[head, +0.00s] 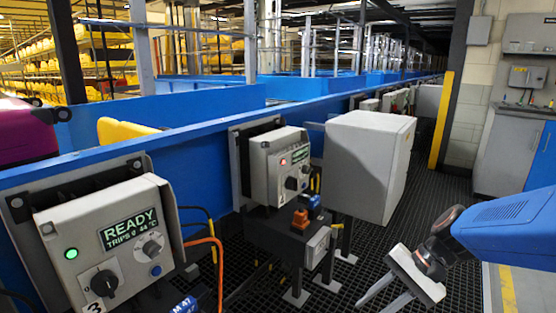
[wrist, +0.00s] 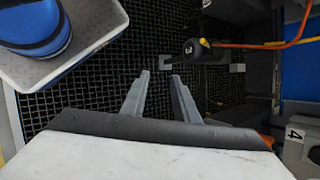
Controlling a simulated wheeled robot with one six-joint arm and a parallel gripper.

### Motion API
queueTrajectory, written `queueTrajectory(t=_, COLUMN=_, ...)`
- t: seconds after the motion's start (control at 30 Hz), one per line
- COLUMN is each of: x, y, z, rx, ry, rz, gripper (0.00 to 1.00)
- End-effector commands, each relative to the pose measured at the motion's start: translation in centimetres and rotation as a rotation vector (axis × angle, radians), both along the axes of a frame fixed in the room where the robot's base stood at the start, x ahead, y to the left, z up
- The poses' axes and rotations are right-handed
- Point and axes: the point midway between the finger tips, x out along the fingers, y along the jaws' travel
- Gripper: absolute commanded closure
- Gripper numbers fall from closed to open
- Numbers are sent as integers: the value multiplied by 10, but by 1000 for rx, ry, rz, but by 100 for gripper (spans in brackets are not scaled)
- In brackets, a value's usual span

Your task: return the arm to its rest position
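My gripper (head: 373,304) is at the lower right of the head view, pointing down and to the left over the dark grated floor. Its two fingers are apart, and nothing shows between them. In the wrist view the open fingers (wrist: 159,76) reach out over the black grating with a clear gap. My blue arm comes in from the right edge of the head view. The gripper touches nothing that I can see.
A control box (head: 110,245) reading READY, with a green light, is at the left. A second control box (head: 279,168) and a large grey box (head: 366,165) line the blue conveyor wall (head: 205,130).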

Motion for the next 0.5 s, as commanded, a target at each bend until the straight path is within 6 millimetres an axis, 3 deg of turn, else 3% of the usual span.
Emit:
queueTrajectory(t=0.2, x=-34, y=-11, z=7, rx=-208, ry=-160, rz=173, gripper=73)
queueTrajectory(t=0.5, x=-66, y=-38, z=23, rx=-486, ry=-389, rz=389, gripper=73)
